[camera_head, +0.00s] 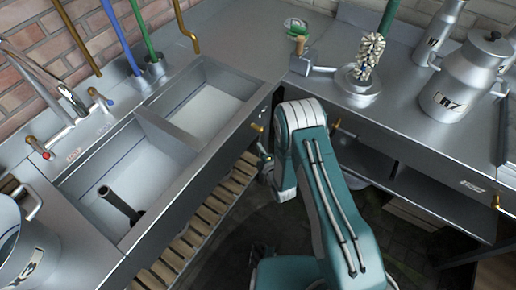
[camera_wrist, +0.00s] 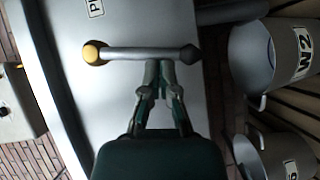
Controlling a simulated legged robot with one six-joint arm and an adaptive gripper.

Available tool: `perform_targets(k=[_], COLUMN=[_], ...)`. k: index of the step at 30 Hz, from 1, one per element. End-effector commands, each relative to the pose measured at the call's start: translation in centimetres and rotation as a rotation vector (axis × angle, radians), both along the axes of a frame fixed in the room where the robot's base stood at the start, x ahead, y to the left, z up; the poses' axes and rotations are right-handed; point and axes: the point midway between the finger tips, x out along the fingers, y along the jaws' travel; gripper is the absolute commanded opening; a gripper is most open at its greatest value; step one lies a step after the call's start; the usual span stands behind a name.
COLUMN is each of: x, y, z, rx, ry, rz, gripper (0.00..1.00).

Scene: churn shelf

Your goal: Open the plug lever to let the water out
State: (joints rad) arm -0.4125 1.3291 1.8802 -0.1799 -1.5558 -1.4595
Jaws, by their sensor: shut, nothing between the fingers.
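The plug lever (camera_wrist: 122,54) is a grey bar with a gold knob at its left end and a dark knob at its right end in the wrist view. It lies across a smooth metal panel (camera_wrist: 115,100), below a partly cut-off label starting with "P". My gripper (camera_wrist: 158,66) is shut and empty, with its fingertips at the middle of the bar; whether they touch it I cannot tell. In the head view my arm mostly hides the gripper, beside the front of the double sink (camera_head: 212,150). A dark upright pipe (camera_head: 120,205) stands in the nearer basin.
Metal pots (camera_wrist: 250,60) stand to the right in the wrist view. Milk cans (camera_head: 468,80) and a brush in a bowl (camera_head: 358,88) stand on the right counter. A slatted wooden rack (camera_head: 195,230) lies below the sink.

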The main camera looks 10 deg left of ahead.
Motion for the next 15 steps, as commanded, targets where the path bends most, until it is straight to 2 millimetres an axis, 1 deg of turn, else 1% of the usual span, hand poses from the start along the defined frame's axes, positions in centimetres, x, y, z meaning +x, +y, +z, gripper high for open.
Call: perform_targets(k=[3,15], x=[0.41,1.09], y=[-0.2,-0.42], z=[-0.32,-0.53], rx=[-0.027,-0.023], ry=[-0.065,-0.06], rz=[-0.001,0.001], gripper=[0.0,0.0])
